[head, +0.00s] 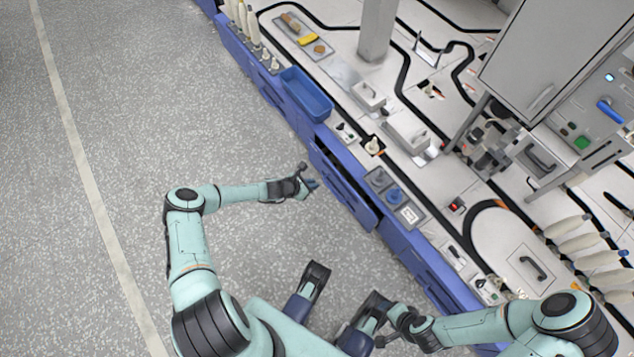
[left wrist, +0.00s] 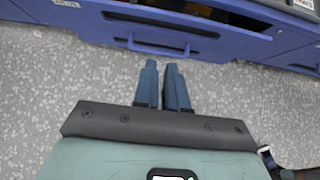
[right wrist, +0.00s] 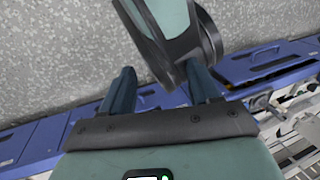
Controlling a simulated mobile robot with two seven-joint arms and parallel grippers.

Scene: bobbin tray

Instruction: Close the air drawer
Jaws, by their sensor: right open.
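The blue drawer (head: 345,188) in the bench's front stands pulled out, with a dark gap behind its front panel. In the left wrist view the drawer front (left wrist: 205,48) with its long bar handle (left wrist: 158,46) crosses the top, and the dark inside shows behind it. I cannot read a name on it. My left gripper (head: 312,184) is just in front of the drawer, apart from it; its fingers (left wrist: 162,64) are together and empty, pointing at the drawer front. My right gripper (right wrist: 160,68) is open and empty, low and away from this drawer.
A blue bin (head: 306,95) sits at the bench edge, above left of the drawer. More blue drawers (head: 425,270) run along the bench at lower right. The grey speckled floor (head: 150,90) left of the bench is clear. One of my own links shows close to the right gripper.

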